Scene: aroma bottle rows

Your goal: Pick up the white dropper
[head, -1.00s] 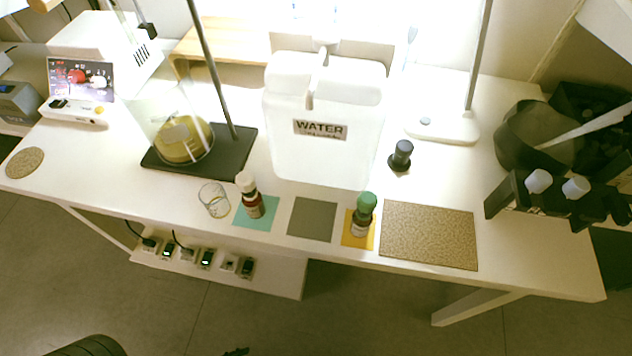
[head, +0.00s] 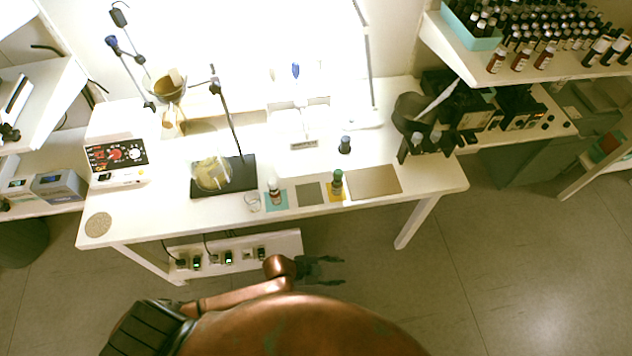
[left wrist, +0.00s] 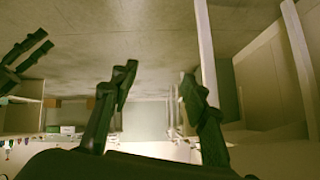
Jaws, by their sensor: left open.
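The white-capped dropper bottle (head: 274,191) stands upright on a teal square mat (head: 284,204) near the table's front edge in the head view. My left gripper (head: 338,270) is open and empty. It is in front of the table, lower and to the right of the bottle in the picture, well apart from it. In the left wrist view the open fingers of the left gripper (left wrist: 157,88) have nothing between them, and the bottle is not visible there. A dark two-pronged shape at the upper left there looks like my right gripper (left wrist: 28,55); its state is unclear.
A green-capped bottle (head: 337,183) stands on a yellow mat, right of a bare grey mat (head: 309,194). A glass beaker (head: 253,202) stands close left of the white-capped bottle. A black-capped bottle (head: 344,145) and a white water container (head: 290,158) stand behind.

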